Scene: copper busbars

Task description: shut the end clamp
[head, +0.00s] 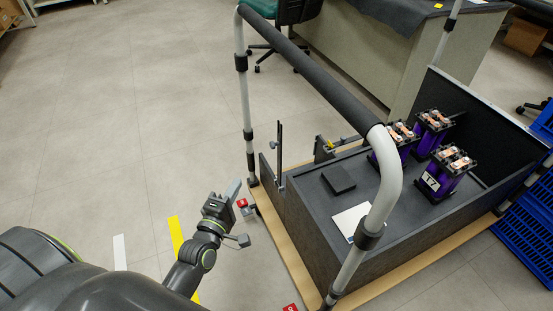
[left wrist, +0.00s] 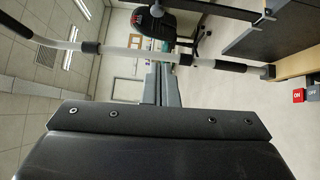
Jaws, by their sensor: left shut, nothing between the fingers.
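My left gripper (head: 234,188) is shut and empty, low over the floor, to the left of the grey box. Its pale fingers also show pressed together in the left wrist view (left wrist: 161,82), clear of any clamp. At the box's near left end stands a grey upright metal bar (head: 280,146), apart from and to the right of my gripper. A grey metal bracket with a yellow part (head: 329,145) sits on the box's far edge. I cannot tell which of these is the end clamp. My right gripper is not in view.
The dark grey box (head: 312,225) holds purple units with copper tops (head: 442,174), a black block (head: 339,179) and a white card (head: 351,221). A rail frame (head: 310,70) arches over its left end. A red button (head: 242,203) is close to my gripper.

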